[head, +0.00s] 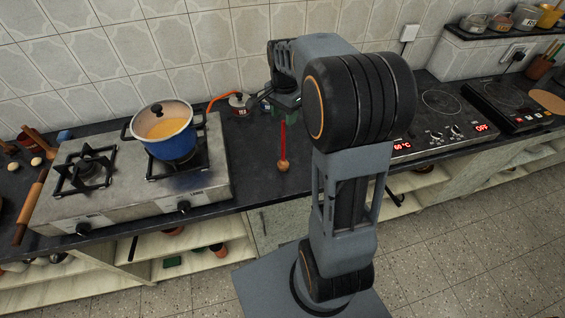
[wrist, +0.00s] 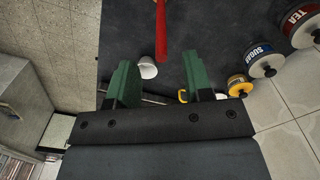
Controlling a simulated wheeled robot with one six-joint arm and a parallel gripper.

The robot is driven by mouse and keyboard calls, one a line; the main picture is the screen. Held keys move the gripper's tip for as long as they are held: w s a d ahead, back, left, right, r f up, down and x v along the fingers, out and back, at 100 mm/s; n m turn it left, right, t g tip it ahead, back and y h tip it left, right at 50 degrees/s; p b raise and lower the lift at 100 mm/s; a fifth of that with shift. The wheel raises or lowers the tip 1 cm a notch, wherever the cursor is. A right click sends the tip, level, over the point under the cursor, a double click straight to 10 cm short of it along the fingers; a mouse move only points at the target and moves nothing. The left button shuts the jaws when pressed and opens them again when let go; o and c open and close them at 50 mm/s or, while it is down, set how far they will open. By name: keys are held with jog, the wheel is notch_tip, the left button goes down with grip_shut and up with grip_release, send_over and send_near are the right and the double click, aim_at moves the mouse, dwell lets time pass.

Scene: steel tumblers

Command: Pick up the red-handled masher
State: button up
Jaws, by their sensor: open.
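My gripper (wrist: 158,63) is open and empty, with a finger on either side of the handle's line. In the head view my gripper (head: 286,101) is over the counter at the handle's far end, partly hidden by my arm.
A blue pot (head: 172,143) stands on the gas stove (head: 110,205). Jars marked TEA (wrist: 298,22) and SUGAR (wrist: 260,60) and a yellow jar (wrist: 238,86) stand along the wall. Counter around the masher's head is clear.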

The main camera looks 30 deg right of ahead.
aim_at(283, 127)
jog(key=shift+w+a+f+p, duration=0.1)
jog(key=shift+f+p, duration=0.4)
jog(key=shift+f, duration=2.3)
grip_shut()
